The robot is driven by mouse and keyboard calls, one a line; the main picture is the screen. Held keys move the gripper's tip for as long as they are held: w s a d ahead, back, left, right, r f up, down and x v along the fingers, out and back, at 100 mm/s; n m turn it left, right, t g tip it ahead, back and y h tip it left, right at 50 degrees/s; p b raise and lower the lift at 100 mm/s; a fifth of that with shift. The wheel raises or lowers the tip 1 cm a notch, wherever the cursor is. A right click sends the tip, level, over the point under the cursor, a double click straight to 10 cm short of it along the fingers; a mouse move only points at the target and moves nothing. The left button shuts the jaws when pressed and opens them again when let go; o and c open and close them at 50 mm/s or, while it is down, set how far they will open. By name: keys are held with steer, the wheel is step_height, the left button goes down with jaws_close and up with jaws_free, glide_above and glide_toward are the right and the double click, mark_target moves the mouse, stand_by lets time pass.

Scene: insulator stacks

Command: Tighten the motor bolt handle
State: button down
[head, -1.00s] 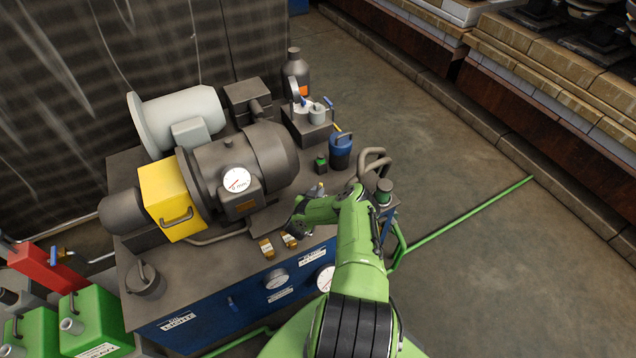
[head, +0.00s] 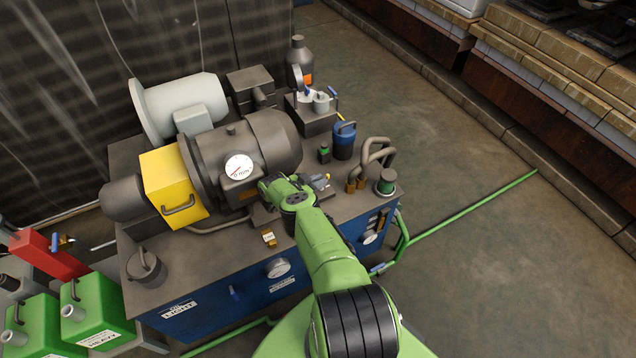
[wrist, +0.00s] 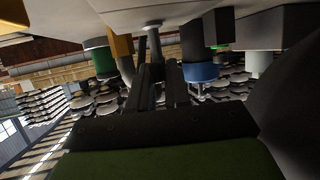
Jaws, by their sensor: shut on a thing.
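The dark grey motor (head: 270,138) lies on its side on the bench, with a round white dial (head: 239,167) on its front. My gripper (wrist: 160,85) is at the front lower right of the motor, close above the bench top. In the wrist view its two dark fingers are close together, and a thin grey stem (wrist: 153,38) runs to them; it appears to be the bolt handle, gripped between them. My green wrist hides the handle in the head view. I cannot tell how far the bolt is turned.
A yellow box (head: 172,185) adjoins the motor's left side. Right of my gripper stand bent grey pipes (head: 372,158), a green-topped cap (head: 386,182) and a blue canister (head: 344,141).

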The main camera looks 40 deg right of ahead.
steer(key=shift+d, duration=0.1)
steer(key=c, duration=1.2)
jaws_free()
steer(key=shift+o, duration=0.2)
step_height(320, 180, up, 10)
steer(key=p, duration=0.7)
steer(key=shift+o, duration=0.3)
